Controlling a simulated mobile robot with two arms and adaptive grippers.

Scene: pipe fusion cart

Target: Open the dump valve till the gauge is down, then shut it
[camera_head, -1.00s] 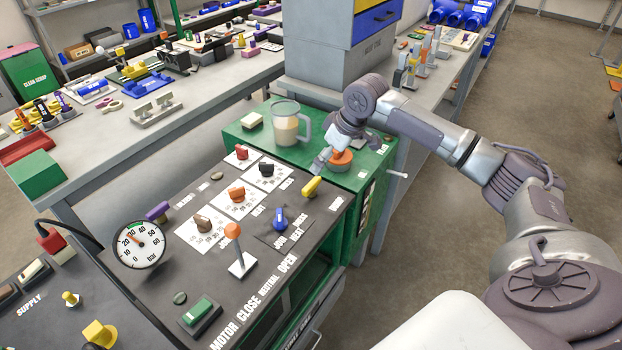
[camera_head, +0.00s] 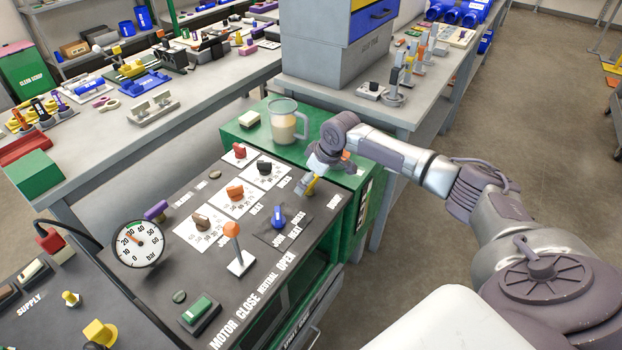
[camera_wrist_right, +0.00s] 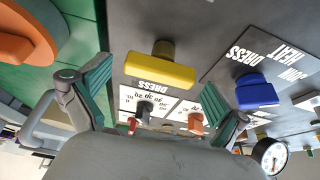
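A yellow handle (camera_head: 312,186) stands on the right part of the dark control panel (camera_head: 180,272), partly hidden by my right gripper (camera_head: 306,182). I cannot read a dump label beside it. In the right wrist view the yellow handle (camera_wrist_right: 160,68) lies ahead, between the spread green-padded fingers of my right gripper (camera_wrist_right: 155,86), with clear gaps on both sides. The right gripper is open and empty. The round white gauge (camera_head: 138,243) at the panel's left reads roughly 25 to 30 bar; it also shows in the right wrist view (camera_wrist_right: 271,156). My left gripper is not in view.
Close by are a blue selector knob (camera_head: 278,218), an orange-topped lever (camera_head: 233,236) and orange (camera_head: 236,191) and black (camera_head: 264,168) knobs. Behind, a jug (camera_head: 284,122) stands on the green cabinet; an orange round knob (camera_wrist_right: 26,36) shows in the right wrist view.

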